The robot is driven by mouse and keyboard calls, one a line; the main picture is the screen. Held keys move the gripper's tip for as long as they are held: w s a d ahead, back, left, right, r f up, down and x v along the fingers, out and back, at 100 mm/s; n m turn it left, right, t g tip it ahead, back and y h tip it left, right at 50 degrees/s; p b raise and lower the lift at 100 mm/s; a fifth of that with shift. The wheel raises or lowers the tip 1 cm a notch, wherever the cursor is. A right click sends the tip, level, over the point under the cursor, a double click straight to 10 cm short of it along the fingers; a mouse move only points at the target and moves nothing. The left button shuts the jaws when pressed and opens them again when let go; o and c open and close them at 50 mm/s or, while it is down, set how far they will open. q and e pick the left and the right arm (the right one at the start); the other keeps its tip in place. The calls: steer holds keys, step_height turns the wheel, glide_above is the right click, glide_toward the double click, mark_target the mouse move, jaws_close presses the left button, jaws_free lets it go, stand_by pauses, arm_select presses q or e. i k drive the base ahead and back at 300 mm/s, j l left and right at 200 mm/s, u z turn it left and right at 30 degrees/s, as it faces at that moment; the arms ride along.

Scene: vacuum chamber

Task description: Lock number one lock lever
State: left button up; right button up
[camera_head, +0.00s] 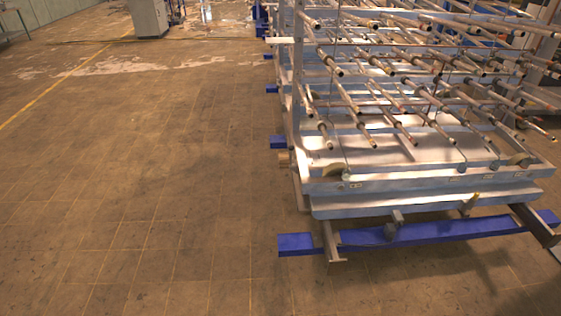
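A large grey metal rack (420,185) stands on the right, with rows of rods sticking out toward me. Small labels mark the front face. I cannot tell which fitting, if any, is the number one lock lever, or whether it is locked. Neither of my grippers is in view.
A blue beam (430,233) runs low across the front of the rack, with brown metal feet (332,243) beside it. Blue beam ends jut out along the rack's left side. A grey cabinet (148,18) stands far back. The tiled floor (140,190) at left is clear.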

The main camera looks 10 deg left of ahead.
mark_target(292, 166)
steer(key=k+j+z, duration=0.1)
steer(key=j, duration=0.8)
steer(key=z, duration=0.35)
steer(key=i+j+z, duration=0.6)
steer(key=j+z, duration=0.15)
steer(key=j, duration=0.15)
steer(key=i+j+z, duration=0.1)
steer(key=j, duration=0.25)
steer(key=i+j, duration=0.2)
steer(key=j, duration=0.15)
steer(key=i+j+z, duration=0.15)
steer(key=j, duration=0.2)
steer(key=i+j, duration=0.15)
steer(key=j, duration=0.25)
steer(key=i+j, duration=0.1)
steer(key=j, duration=0.3)
steer(key=i+j, duration=0.15)
steer(key=j, duration=0.25)
steer(key=i+j, duration=0.1)
steer(key=j, duration=0.3)
